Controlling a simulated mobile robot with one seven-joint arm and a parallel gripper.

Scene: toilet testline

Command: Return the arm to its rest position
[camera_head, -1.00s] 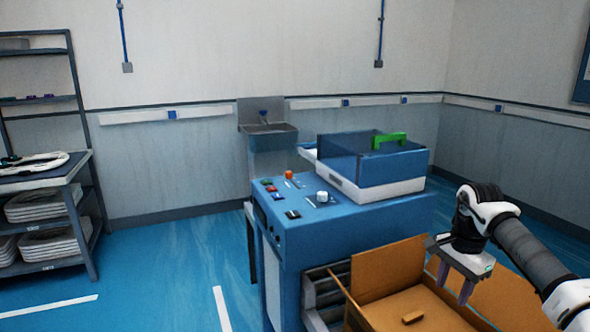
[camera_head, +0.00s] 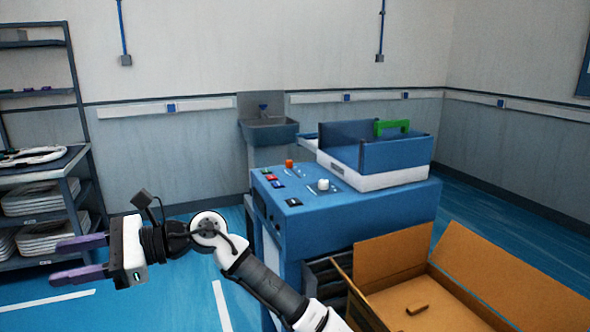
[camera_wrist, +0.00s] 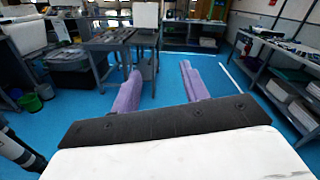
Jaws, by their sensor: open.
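My gripper (camera_head: 82,258) is at the lower left of the head view, its two purple fingers apart and pointing left. Nothing is between them. My arm runs from the lower middle up and across to the left, in front of the blue machine (camera_head: 345,227). In the wrist view the gripper (camera_wrist: 160,85) shows both purple fingers spread over blue floor, with no object held.
An open cardboard box (camera_head: 395,290) with a small brown piece inside stands at the lower right. A shelf rack (camera_head: 75,190) with white rings is at left. A sink (camera_head: 268,130) hangs on the back wall. The wrist view shows a table (camera_wrist: 108,38) and shelving (camera_wrist: 285,65).

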